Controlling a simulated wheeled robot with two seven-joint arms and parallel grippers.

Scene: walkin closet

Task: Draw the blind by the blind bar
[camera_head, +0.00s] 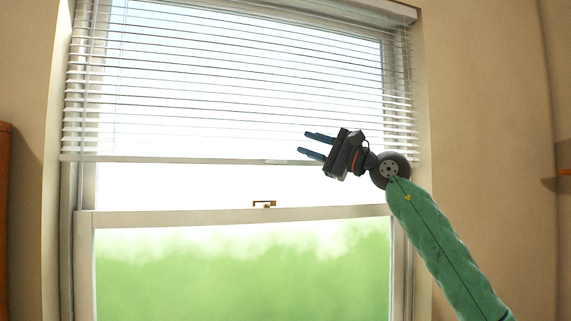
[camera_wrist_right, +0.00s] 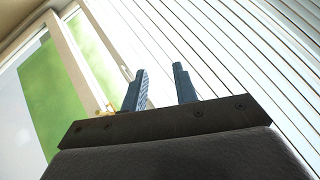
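A white slatted blind (camera_head: 240,70) hangs over the upper part of the window. Its bottom blind bar (camera_head: 200,159) runs level across the window, a little above the sash rail. My right gripper (camera_head: 312,144) is in front of the right part of the blind, near the height of the bar. Its two blue fingers point left and are apart with nothing between them. In the right wrist view the open fingers (camera_wrist_right: 160,87) show against the slats (camera_wrist_right: 230,50). My left gripper is not in view.
The window sash rail (camera_head: 235,215) with a brass latch (camera_head: 264,204) lies below the bar. The lower glass (camera_head: 240,270) shows green outside. Thin cords hang at the blind's left. A wooden piece (camera_head: 4,220) stands at the left edge; the right wall (camera_head: 485,130) is mostly bare.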

